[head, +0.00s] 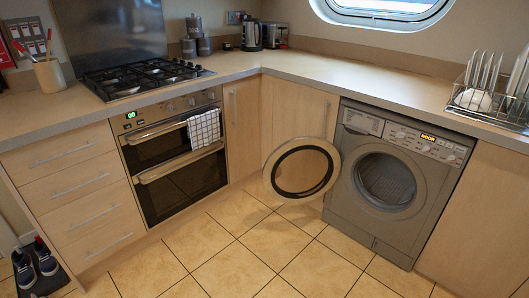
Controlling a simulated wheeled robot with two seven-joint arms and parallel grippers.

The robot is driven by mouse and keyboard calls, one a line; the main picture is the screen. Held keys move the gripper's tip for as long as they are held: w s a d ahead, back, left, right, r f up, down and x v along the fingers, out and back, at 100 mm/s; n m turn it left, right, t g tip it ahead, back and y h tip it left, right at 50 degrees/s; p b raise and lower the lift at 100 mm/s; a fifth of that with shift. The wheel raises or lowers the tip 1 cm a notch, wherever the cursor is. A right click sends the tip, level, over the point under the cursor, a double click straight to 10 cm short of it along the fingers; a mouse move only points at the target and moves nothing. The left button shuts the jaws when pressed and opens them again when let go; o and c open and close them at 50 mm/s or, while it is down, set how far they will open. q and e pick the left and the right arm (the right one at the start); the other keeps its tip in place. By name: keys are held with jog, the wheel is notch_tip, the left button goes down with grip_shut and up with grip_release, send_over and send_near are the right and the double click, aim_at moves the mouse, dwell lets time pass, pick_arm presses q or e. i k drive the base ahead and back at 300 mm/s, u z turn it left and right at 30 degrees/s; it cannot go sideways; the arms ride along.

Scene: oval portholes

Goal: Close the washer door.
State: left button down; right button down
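The grey washer (393,184) stands under the counter at the right. Its round door (301,168) is open and swung out to the left, with a pale ring around a clear window. The drum opening (385,182) is uncovered and looks empty. The washer's display (428,138) shows lit letters that seem to read "DOOR". Neither of my grippers shows in the head view.
The tiled floor (240,262) in front of the washer is clear. A double oven (176,155) with a checked towel (204,128) stands left of the corner. A dish rack (492,100) sits on the counter above right. Shoes (36,262) lie at the lower left.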

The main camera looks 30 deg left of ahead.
aim_at(272, 170)
jog(key=u, duration=0.8)
jog(key=i, duration=0.85)
jog(key=u, duration=0.95)
jog(key=i, duration=1.4)
jog(key=z, duration=1)
jog(key=i, duration=0.75)
jog(key=z, duration=0.7)
